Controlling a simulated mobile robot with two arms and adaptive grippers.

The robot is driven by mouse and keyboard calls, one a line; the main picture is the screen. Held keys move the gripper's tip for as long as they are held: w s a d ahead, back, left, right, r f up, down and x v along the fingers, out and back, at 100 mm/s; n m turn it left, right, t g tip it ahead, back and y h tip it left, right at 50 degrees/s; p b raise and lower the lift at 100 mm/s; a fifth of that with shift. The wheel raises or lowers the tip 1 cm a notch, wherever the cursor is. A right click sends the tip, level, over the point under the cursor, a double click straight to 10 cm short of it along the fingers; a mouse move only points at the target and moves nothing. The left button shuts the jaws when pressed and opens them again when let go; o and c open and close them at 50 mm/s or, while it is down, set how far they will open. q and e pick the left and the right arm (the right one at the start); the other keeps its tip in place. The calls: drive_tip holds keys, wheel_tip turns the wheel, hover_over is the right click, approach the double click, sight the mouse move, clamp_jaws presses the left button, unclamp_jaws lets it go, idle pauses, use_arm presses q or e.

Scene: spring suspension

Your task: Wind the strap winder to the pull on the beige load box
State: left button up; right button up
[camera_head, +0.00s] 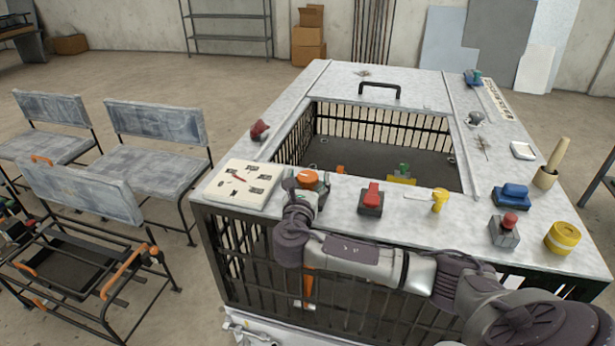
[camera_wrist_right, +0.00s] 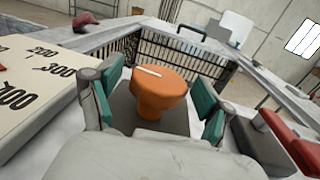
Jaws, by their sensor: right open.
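The strap winder appears to be the orange round knob (camera_head: 307,178) on a dark base at the near left of the bench top; a white line marks its top in the right wrist view (camera_wrist_right: 160,73). My right gripper (camera_head: 305,186) is open around the knob, with its teal pads (camera_wrist_right: 158,105) on either side and gaps showing. The beige load box (camera_head: 243,183) stands just left of the knob, with a dial and red pointer on top. Its large numbers show in the right wrist view (camera_wrist_right: 35,75), but the required pull is unreadable. My left gripper is not in view.
A red switch (camera_head: 371,197) and a yellow key-like part (camera_head: 439,200) stand to the right of the knob. The bench (camera_head: 400,91) has a barred opening behind the knob. A dark red item (camera_head: 259,130) lies behind the box. Chairs (camera_head: 155,130) stand at the left.

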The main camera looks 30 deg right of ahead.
drive_tip(key=c, duration=1.2)
drive_tip(key=shift+m+g+h, duration=0.3)
drive_tip(key=shift+h, duration=0.1)
drive_tip(key=m+g+h, duration=0.3)
drive_tip(key=g, duration=0.1)
drive_tip(key=shift+a+m+g, duration=0.15)
drive_tip(key=shift+m+g, duration=0.15)
drive_tip(key=shift+g, duration=0.1)
drive_tip(key=shift+w+m+g+h+b, duration=0.15)
drive_tip(key=shift+m+g+h, duration=0.35)
drive_tip(key=shift+m+g, duration=0.8)
drive_tip(key=shift+s+m+g+h+b, duration=0.15)
drive_tip(key=shift+m+g+h, duration=0.5)
drive_tip(key=shift+g, duration=1.15)
drive_tip(key=shift+w+m, duration=0.1)
drive_tip(key=shift+m, duration=0.15)
drive_tip(key=o, duration=1.2)
